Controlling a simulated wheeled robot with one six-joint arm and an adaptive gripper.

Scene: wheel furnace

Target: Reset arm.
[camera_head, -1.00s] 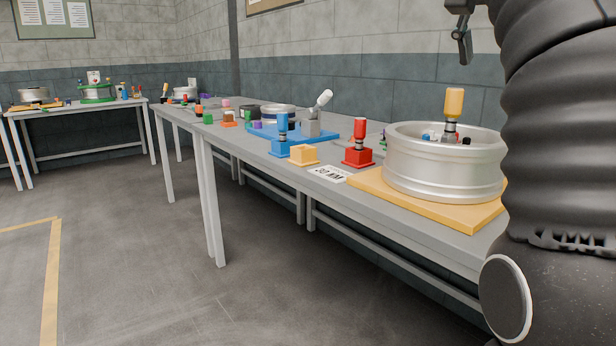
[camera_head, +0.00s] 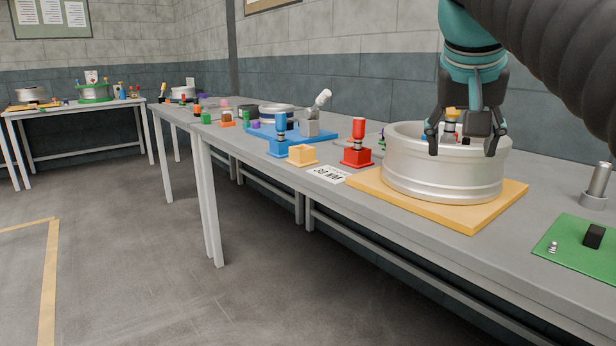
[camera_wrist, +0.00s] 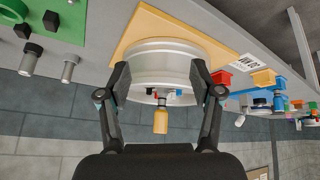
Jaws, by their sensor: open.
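My gripper (camera_head: 463,145) is open above the silver wheel (camera_head: 440,178) in the head view. Its fingers spread across the wheel's upper rim, and I cannot tell whether they touch it. The wheel sits on a yellow board (camera_head: 490,208) on the grey table. A yellow-handled tool (camera_head: 451,125) stands in the wheel, partly hidden behind my gripper. In the wrist view the wheel (camera_wrist: 165,65) shows beyond and between the open fingertips (camera_wrist: 160,75), with the yellow handle (camera_wrist: 160,121) between the fingers.
A red-handled tool in a red block (camera_head: 357,154), a yellow block (camera_head: 302,155), a number card (camera_head: 327,174) and a blue stand (camera_head: 284,147) lie left of the wheel. A green board (camera_head: 580,250) with pegs is at the right. Open floor lies left.

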